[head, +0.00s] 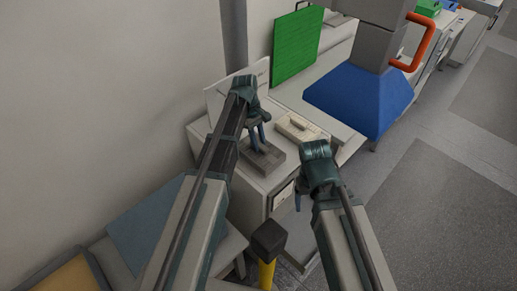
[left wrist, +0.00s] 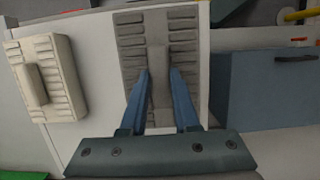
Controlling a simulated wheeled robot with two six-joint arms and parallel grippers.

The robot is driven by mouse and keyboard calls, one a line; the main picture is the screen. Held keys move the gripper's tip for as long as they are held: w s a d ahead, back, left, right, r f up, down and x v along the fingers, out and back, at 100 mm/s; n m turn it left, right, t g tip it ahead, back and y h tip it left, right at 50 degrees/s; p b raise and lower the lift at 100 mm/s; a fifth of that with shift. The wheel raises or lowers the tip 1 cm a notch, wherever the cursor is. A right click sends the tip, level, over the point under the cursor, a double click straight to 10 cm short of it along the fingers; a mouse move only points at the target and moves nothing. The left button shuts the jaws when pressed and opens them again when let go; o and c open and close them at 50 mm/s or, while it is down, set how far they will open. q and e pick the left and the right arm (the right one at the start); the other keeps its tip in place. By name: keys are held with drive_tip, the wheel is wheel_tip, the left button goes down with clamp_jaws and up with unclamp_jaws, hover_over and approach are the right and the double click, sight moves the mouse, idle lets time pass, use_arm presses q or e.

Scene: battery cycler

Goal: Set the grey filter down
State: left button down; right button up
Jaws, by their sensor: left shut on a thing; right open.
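The grey filter (head: 262,157) is a ribbed block with a raised bar along its middle. It is at the top of the pale cabinet (head: 200,126), near its front edge; whether it touches the top is hard to tell. My left gripper (head: 258,143) is above it with fingers pointing down. In the left wrist view, the blue fingers (left wrist: 158,80) are shut on the raised bar of the grey filter (left wrist: 131,62). My right gripper (head: 298,196) is open and empty, in front of the cabinet to the right.
A cream ribbed filter (head: 299,128) lies beside the grey one; it also shows in the left wrist view (left wrist: 62,95). A black-topped yellow post (head: 269,240) stands in front.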

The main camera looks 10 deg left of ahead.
use_arm(q)
drive_tip(key=shift+f+b, duration=1.7)
drive_tip(key=shift+f, duration=0.1)
drive_tip(key=shift+f, duration=0.15)
drive_tip(key=c, duration=0.7)
unclamp_jaws()
drive_tip(key=shift+o, duration=0.2)
drive_tip(key=p+v, duration=1.1)
drive_tip(key=v, duration=0.1)
drive_tip(key=shift+r+p, duration=0.3)
drive_tip(key=shift+p, duration=0.05)
drive_tip(key=s+d+m+y, duration=0.1)
drive_tip(key=s+d+m, duration=0.2)
drive_tip(key=s+m, duration=0.2)
drive_tip(key=s+d+m+t+y, duration=0.1)
drive_tip(key=s+d+m, duration=0.3)
drive_tip(key=s, duration=0.6)
drive_tip(key=s+d+m+y, duration=0.1)
drive_tip(key=s+d+m, duration=0.2)
drive_tip(key=s+m, duration=0.3)
drive_tip(key=shift+s+d+f+t+y, duration=0.3)
drive_tip(key=shift+s+f+y, duration=0.1)
drive_tip(key=shift+s, duration=0.3)
